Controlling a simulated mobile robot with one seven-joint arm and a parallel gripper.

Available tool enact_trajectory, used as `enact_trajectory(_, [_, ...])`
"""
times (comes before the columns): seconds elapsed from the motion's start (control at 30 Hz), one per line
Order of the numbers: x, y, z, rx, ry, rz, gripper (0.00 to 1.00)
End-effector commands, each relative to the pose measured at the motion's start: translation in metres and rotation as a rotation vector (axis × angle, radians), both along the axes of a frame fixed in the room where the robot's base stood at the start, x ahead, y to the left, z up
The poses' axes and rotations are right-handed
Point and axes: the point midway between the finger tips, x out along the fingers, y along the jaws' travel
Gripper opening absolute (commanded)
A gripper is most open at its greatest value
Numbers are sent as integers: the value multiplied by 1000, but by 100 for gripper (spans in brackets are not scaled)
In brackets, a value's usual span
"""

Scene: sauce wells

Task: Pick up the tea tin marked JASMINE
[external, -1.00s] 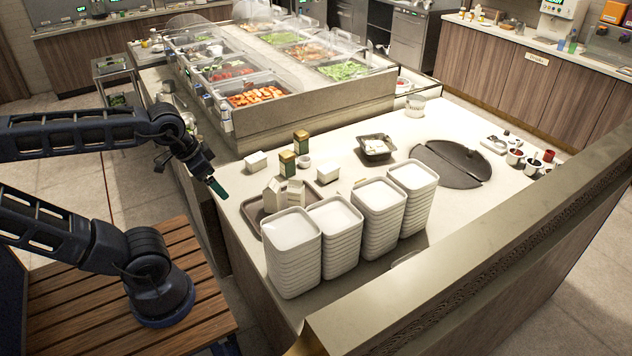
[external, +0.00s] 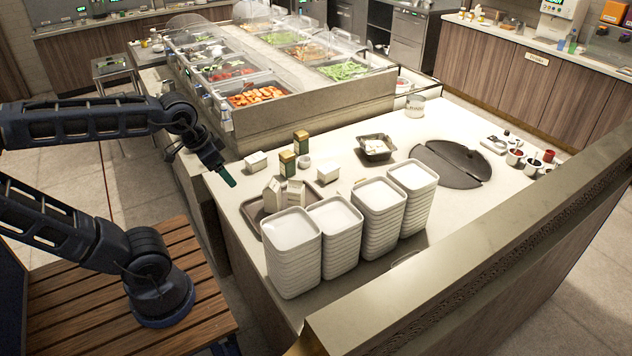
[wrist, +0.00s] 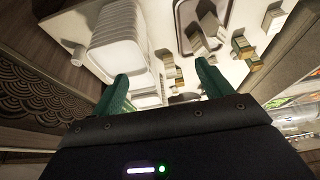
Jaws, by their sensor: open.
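Two small dark green and gold tins stand on the counter, a rear tin (external: 301,143) and a front tin (external: 287,163). Their labels are too small to read, so I cannot tell which says JASMINE. In the wrist view a tin (wrist: 240,47) shows right of the tray, upper right of the fingers. My gripper (external: 227,177) is over the counter's left edge, left of the tins and apart from them. In the wrist view its green fingers (wrist: 163,86) are spread with nothing held between them.
White cartons (external: 273,194) stand on a tray (external: 252,213) in front of the tins. Tall stacks of white dishes (external: 293,255) stand nearer. White boxes (external: 256,162) flank the tins. A black pan (external: 375,148) is further right. The food bar (external: 250,120) rises behind.

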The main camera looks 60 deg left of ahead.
Motion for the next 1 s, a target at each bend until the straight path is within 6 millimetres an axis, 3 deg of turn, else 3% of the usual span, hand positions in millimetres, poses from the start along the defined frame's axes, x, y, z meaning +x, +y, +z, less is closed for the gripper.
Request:
enact_trajectory(0.2, [61, 17, 20, 17, 13, 4, 78])
enact_trajectory(0.5, [148, 51, 32, 31, 24, 3, 78])
enact_trajectory(0.77, [223, 93, 28, 38, 33, 0, 78])
enact_trajectory(1.0, [288, 141, 12, 38, 38, -1, 78])
